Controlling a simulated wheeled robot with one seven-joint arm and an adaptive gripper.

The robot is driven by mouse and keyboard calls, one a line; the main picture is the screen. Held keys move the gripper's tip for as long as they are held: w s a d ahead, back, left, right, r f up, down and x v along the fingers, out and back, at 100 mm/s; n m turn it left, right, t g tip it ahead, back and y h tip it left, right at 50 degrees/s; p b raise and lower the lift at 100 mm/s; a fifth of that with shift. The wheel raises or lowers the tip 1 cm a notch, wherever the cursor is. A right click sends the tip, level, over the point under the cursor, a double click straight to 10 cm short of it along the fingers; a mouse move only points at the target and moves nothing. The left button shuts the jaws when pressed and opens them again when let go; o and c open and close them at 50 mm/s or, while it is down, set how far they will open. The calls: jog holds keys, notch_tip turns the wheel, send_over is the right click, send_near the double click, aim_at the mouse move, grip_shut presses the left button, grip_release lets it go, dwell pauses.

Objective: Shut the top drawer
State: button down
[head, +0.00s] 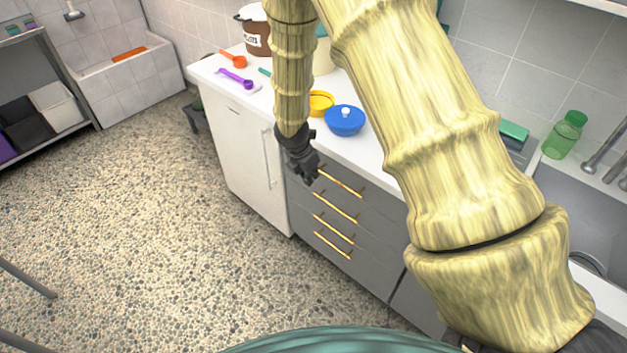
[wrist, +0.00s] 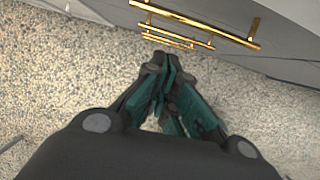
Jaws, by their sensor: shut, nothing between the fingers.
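The grey drawer unit (head: 352,231) stands under the white counter, with several gold bar handles one above another. The top drawer (head: 371,180) has the highest handle (head: 341,181), which is the largest handle in the wrist view (wrist: 195,22). I cannot tell whether the top drawer stands out from the fronts below it. My gripper (head: 308,179) points down in front of the unit, by the left end of the top handle. In the wrist view its dark green fingers (wrist: 166,66) are together and empty, over the floor. Whether they touch the drawer front is unclear.
A white cabinet (head: 247,160) with a vertical handle adjoins the unit on the left. The speckled floor (head: 150,220) in front is clear.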

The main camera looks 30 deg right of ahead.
jog(key=v, duration=0.6)
jog(key=shift+b, duration=0.45)
jog(key=s+a+f+m+g+y, duration=0.1)
jog(key=s+a+f+m+y, duration=0.1)
jog(key=s+a+f+m, duration=0.55)
jog(key=s+a+f+m+g+y, duration=0.15)
jog(key=s+f+m, duration=0.25)
jog(key=s+f, duration=0.8)
jog(key=s+d+f+m, duration=0.1)
jog(key=s+f+m, duration=0.1)
jog(key=s+m, duration=0.3)
jog(key=s+d+f+m+t, duration=0.1)
jog(key=s+m, duration=0.5)
jog(key=s, duration=0.8)
jog(key=shift+s+d+f, duration=0.2)
jog(key=shift+d+f, duration=0.15)
jog(key=shift+f, duration=0.5)
